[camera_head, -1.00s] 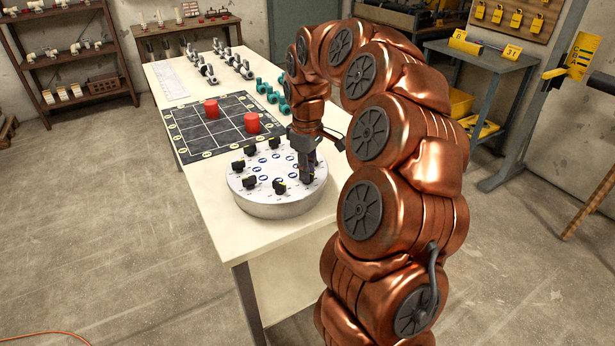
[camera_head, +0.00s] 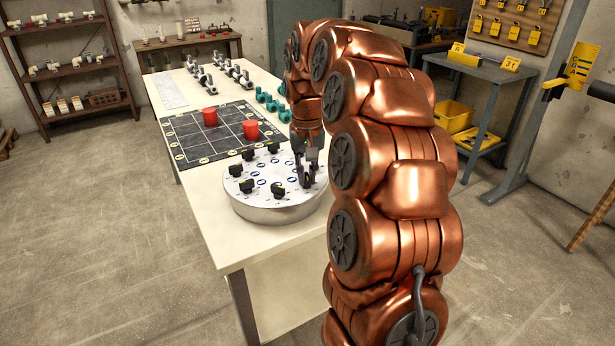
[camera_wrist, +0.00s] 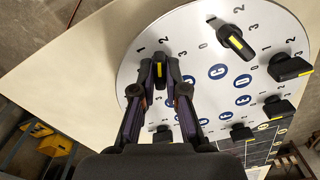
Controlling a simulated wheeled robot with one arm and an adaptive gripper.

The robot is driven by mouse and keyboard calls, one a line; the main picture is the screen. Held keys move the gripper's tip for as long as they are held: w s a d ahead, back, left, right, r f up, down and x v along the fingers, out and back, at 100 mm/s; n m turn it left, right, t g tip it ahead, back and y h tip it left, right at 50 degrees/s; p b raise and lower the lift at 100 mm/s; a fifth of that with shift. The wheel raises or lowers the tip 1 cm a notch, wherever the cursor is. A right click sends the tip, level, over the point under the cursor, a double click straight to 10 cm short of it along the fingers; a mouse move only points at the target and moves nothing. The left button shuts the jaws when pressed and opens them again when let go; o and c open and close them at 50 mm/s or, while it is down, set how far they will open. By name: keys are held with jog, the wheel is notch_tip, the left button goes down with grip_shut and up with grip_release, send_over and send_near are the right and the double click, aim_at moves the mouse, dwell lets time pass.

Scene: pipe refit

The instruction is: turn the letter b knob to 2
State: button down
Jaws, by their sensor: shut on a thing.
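A round white panel (camera_head: 270,212) with several black knobs stands on the table's near end. In the wrist view, its white face (camera_wrist: 150,28) carries numbers and blue letter circles. My gripper (camera_wrist: 160,82) is shut on one black knob (camera_wrist: 159,69) at the panel's edge; it also shows in the head view (camera_head: 310,175), where its fingers hide that knob. The held knob's yellow stripe runs straight up the picture, roughly towards the printed 2 (camera_wrist: 163,41), between a 1 on the left and a 3 on the right. I cannot read the letter by this knob.
Another knob (camera_wrist: 233,38) is close on the upper right, and others (camera_head: 278,192) line the panel's rim. Behind the panel lies a dark grid board (camera_head: 190,142) with two red cylinders (camera_head: 251,129). Teal parts (camera_head: 268,100) lie along the table's right side.

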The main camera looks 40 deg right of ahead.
aim_at(307, 176)
jog(key=shift+s+f+m, duration=0.1)
jog(key=shift+m, duration=0.5)
jog(key=c, duration=1.2)
grip_release()
jog(key=shift+r, duration=3.85)
